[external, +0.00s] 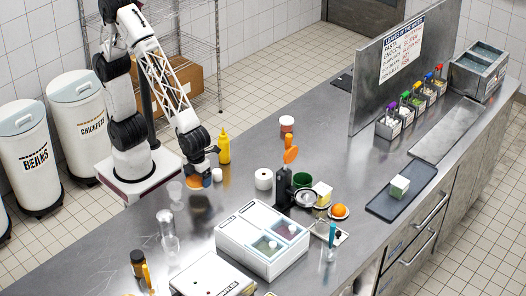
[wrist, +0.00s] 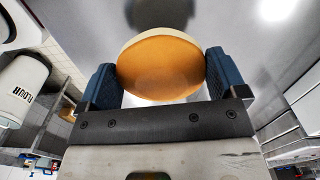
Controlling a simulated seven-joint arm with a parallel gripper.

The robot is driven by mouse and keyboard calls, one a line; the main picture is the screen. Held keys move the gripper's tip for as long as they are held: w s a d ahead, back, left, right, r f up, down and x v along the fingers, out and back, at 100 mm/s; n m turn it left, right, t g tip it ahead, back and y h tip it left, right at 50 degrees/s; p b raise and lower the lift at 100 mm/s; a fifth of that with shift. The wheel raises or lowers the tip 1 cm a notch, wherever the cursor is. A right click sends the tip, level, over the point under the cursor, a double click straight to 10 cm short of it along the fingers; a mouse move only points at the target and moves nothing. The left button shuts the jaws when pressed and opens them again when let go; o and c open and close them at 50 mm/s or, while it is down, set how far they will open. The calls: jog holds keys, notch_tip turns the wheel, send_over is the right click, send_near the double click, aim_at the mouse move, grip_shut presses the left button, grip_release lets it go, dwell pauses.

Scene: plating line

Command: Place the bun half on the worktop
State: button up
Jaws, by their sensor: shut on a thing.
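The bun half (wrist: 160,72), round with a tan-orange face and a pale rim, sits between the two blue fingers of my gripper (wrist: 160,85) in the wrist view. The fingers press on its left and right sides. In the external view my gripper (external: 197,177) points down over the left part of the steel worktop (external: 310,100), with the orange-brown bun half (external: 193,184) at its tips. The bun half is low over the worktop; I cannot tell whether it touches the surface.
A yellow squeeze bottle (external: 223,147) and a small white cup (external: 217,174) stand close right of my gripper. Clear glasses (external: 175,190) stand to its left.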

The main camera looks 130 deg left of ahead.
jog(key=shift+r, duration=0.1)
notch_tip(320, 180, up, 5)
jog(key=shift+r, duration=0.15)
jog(key=w+a+n, duration=0.4)
jog(key=a+n, duration=0.1)
jog(key=a, duration=1.3)
jog(key=w+a+n, duration=0.3)
jog(key=a+n, duration=0.1)
jog(key=a, duration=1.3)
jog(key=s+a+n, duration=0.3)
jog(key=s+a, duration=0.2)
jog(key=a, duration=0.7)
jog(key=s+a+n, duration=0.2)
jog(key=s+a, duration=0.3)
jog(key=a, duration=0.7)
jog(key=s+a+n, duration=0.3)
jog(key=s+a, duration=0.3)
jog(key=a, duration=0.6)
jog(key=f, duration=0.4)
jog(key=shift+s+a+f, duration=0.1)
jog(key=shift+a+f, duration=0.1)
jog(key=shift+f, duration=0.4)
jog(key=shift+a, duration=0.1)
